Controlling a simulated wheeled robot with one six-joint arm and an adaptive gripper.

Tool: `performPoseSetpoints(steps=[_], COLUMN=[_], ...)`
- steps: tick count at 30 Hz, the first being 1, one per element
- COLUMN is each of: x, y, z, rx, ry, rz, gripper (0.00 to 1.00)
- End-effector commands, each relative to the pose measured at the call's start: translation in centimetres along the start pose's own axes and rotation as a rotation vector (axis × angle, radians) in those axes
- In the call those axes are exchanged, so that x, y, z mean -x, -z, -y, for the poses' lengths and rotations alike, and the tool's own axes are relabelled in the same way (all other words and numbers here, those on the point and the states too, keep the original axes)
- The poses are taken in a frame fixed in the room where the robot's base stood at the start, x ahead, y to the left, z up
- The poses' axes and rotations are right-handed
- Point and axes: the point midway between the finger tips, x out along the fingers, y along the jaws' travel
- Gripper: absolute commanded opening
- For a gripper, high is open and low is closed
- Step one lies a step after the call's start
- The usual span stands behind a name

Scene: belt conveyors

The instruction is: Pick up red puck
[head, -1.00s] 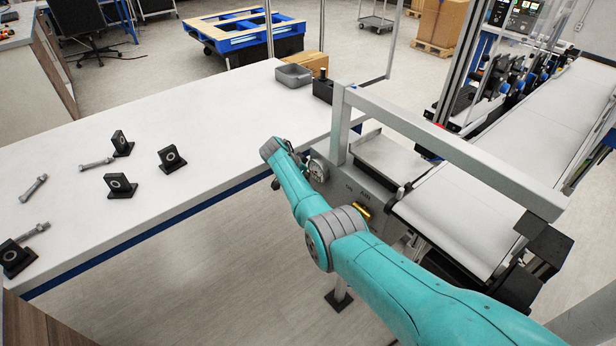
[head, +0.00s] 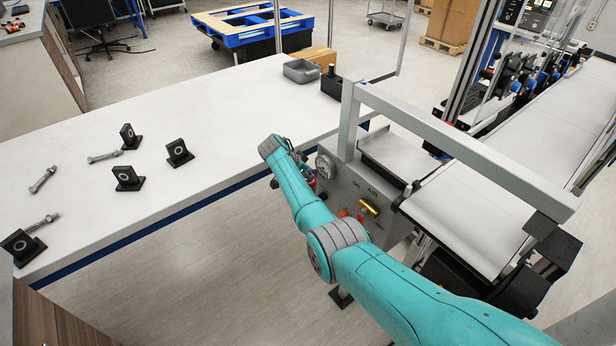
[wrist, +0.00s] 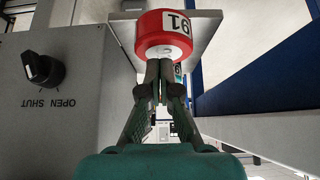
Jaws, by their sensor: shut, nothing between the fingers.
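The red puck (wrist: 152,30), with a white number label on its side, shows at the top middle of the wrist view against a grey metal plate (wrist: 205,22). My gripper (wrist: 160,66) is shut and empty, with its fingertips right at the puck's near edge. I cannot tell whether they touch it. In the head view my arm's wrist hides most of the gripper, and I cannot make out the puck there.
A grey control box with a black knob (wrist: 43,70) stands close at the left in the wrist view. In the head view, a metal frame (head: 455,145) and conveyor (head: 480,210) lie right of my arm. The white bench (head: 215,130) holds black brackets, bolts and a grey bin (head: 301,71).

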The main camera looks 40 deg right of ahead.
Motion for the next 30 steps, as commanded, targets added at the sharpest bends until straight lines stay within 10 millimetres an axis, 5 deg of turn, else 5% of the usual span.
performPoseSetpoints(steps=[2,22,23,30], x=[-0.3,6.3,6.5,6.8], y=[0.4,-8.7,-8.8,-8.8], z=[-0.3,-0.2,-0.2,-0.2], rx=[0.002,0.002,0.002,0.135], ry=[-0.001,0.002,0.002,0.005], rz=[0.002,0.0,0.0,0.005], gripper=[0.0,0.0,0.03,0.62])
